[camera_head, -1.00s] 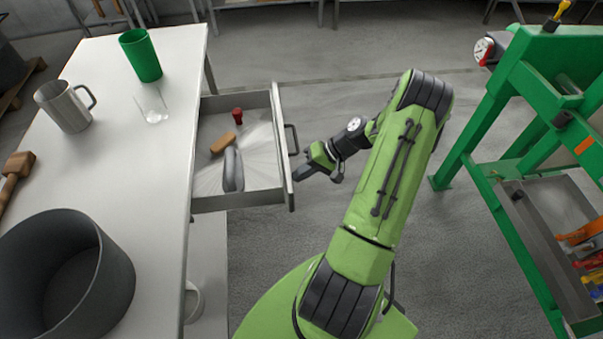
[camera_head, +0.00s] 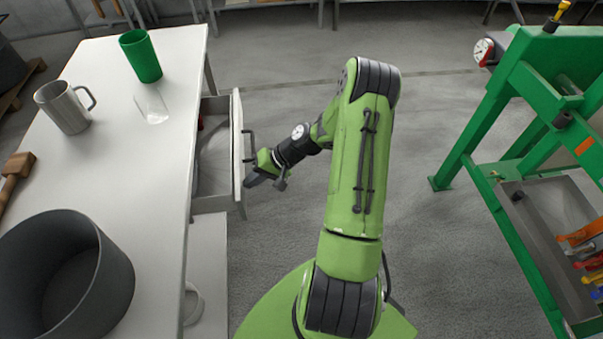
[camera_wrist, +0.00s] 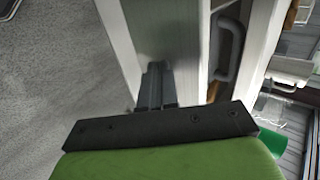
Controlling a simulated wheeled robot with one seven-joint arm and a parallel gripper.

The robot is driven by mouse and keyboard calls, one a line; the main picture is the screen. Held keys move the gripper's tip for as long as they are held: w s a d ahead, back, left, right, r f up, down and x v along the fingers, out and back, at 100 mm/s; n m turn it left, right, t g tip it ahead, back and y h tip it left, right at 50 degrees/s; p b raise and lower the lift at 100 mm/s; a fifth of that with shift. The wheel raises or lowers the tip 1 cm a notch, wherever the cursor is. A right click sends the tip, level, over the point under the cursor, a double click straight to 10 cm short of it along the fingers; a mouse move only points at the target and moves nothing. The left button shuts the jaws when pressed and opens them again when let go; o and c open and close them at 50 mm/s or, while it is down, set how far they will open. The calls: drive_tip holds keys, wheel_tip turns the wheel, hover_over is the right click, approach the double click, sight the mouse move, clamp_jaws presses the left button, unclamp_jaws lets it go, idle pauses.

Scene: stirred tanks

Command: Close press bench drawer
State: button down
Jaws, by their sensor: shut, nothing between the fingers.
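The press bench drawer (camera_head: 238,150) sticks out partway from the right side of the white bench (camera_head: 165,75). Its front panel and dark bar handle (camera_head: 250,146) face my arm. My gripper (camera_head: 252,181) is shut and empty, with its tips at the outer face of the drawer front, below the handle in the head view. In the wrist view my gripper (camera_wrist: 157,80) points at the pale drawer front (camera_wrist: 160,30) and looks to touch it.
On the bench stand a green cup (camera_head: 141,56), a clear glass (camera_head: 152,106), a metal mug (camera_head: 65,107), a large dark pot (camera_head: 62,275) and a wooden mallet (camera_head: 14,176). A green press frame (camera_head: 480,130) with a tool tray stands at the right. The floor between is clear.

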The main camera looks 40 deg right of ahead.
sight(195, 192)
drive_tip(key=w+a, duration=0.2)
drive_tip(key=a, duration=0.1)
drive_tip(key=w+a, duration=0.3)
drive_tip(key=a, duration=0.1)
drive_tip(key=w+a, duration=0.2)
drive_tip(key=a, duration=0.1)
drive_tip(key=shift+w+a, duration=0.2)
drive_tip(key=shift+a, duration=0.2)
drive_tip(key=shift+w+a+r, duration=0.1)
drive_tip(key=shift+w+a, duration=0.05)
drive_tip(key=shift+a, duration=0.1)
drive_tip(key=shift+a, duration=0.1)
